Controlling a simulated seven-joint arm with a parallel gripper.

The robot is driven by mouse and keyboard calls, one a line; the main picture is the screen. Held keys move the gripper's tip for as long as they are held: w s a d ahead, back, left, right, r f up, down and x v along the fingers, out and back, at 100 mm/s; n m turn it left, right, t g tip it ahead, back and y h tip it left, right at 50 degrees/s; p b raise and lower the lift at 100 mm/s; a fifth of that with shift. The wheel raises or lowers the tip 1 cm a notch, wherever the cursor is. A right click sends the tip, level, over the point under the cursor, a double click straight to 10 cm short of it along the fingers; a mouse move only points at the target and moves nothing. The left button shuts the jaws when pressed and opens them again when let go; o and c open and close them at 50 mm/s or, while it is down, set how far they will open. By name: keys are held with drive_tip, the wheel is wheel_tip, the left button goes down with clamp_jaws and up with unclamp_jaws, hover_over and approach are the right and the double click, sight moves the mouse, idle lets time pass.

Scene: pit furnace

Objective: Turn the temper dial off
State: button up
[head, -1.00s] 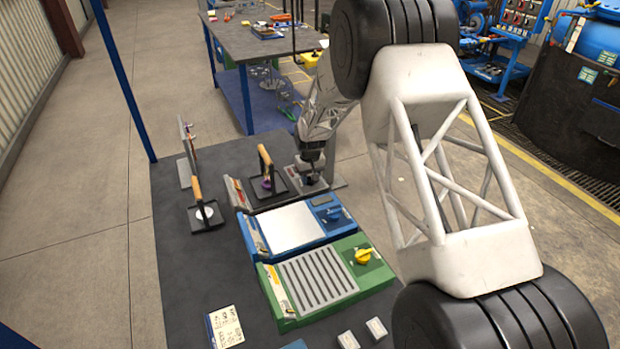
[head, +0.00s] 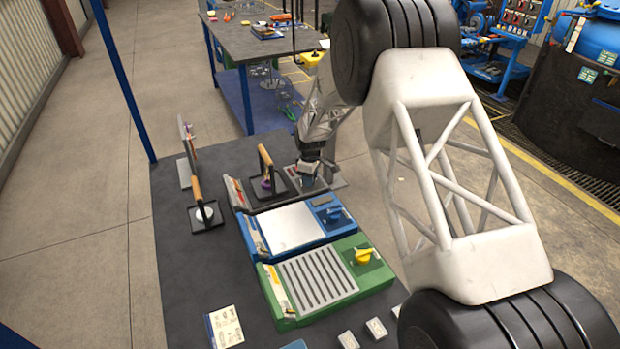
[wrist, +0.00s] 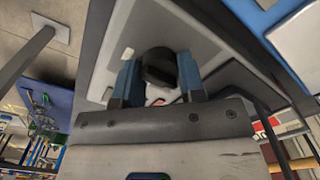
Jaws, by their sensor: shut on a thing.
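My gripper (head: 308,175) is at the dial end of the dark grey unit (head: 285,197), the farthest of three units in a row on the table. In the wrist view its two blue fingers (wrist: 158,80) stand on either side of a round black dial knob (wrist: 159,66) and are shut on it. The knob sits on a grey plate (wrist: 205,50). In the head view the gripper hides this knob. I cannot read the dial's markings or pointer position.
A blue unit with a blue knob (head: 334,214) and a green unit with a yellow knob (head: 363,256) lie nearer. Stands with wooden handles (head: 265,157) (head: 197,188) are left of the gripper. A printed card (head: 226,327) lies at the front.

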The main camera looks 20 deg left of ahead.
drive_tip(key=shift+n, duration=0.3)
drive_tip(key=o, duration=0.9)
drive_tip(key=shift+o, duration=0.2)
drive_tip(key=shift+r, duration=0.1)
drive_tip(key=shift+r, duration=3.85)
